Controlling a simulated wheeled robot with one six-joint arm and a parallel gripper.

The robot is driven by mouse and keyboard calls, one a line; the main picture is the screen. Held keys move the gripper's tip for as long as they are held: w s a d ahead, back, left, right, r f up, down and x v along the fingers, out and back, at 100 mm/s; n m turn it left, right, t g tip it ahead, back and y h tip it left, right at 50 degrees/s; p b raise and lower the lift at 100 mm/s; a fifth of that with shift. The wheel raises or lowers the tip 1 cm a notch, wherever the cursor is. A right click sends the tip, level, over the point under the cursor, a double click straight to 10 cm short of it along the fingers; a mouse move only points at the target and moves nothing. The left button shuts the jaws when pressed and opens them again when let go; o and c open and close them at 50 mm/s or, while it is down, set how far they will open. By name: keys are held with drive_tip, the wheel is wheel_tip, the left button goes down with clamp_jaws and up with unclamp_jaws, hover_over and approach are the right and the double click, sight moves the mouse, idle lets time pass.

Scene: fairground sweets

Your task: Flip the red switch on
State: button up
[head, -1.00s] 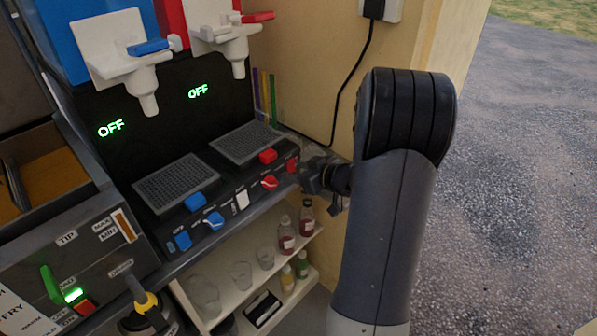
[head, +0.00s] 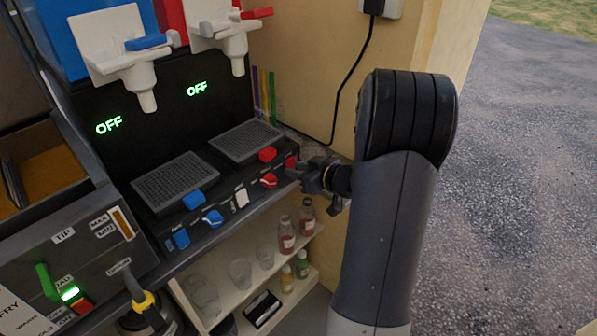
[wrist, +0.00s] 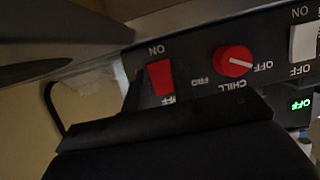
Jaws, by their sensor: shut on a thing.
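The red switch (head: 291,161) is a small rocker at the right end of the black front panel (head: 225,205). In the wrist view the red switch (wrist: 160,77) sits between ON and OFF labels; I cannot tell which side is pressed in. The right green display (head: 197,90) reads OFF. My gripper (head: 293,174) is just in front of the panel's right end, close to the switch. In the wrist view my dark gripper (wrist: 165,125) covers the switch's lower edge and part of its OFF label. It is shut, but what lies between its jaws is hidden. Contact with the switch is unclear.
A red knob (head: 269,181) marked CHILL and a white switch (head: 242,198) lie left of the red switch. Blue controls (head: 213,218) are farther left. Bottles (head: 286,236) and cups (head: 240,273) stand on the shelf below. A wall (head: 310,75) with a black cable is behind.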

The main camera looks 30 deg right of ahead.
drive_tip(key=f+t+b, duration=0.1)
drive_tip(key=t+b, duration=0.1)
drive_tip(key=b, duration=0.1)
drive_tip(key=shift+y+b, duration=0.35)
drive_tip(key=shift+y, duration=0.05)
drive_tip(key=shift+r, duration=0.2)
drive_tip(key=o, duration=1)
drive_tip(key=v, duration=1)
drive_tip(key=shift+s+d+f+p, duration=0.1)
drive_tip(key=shift+s+p, duration=0.25)
drive_tip(key=shift+p, duration=0.05)
drive_tip(key=shift+w, duration=0.1)
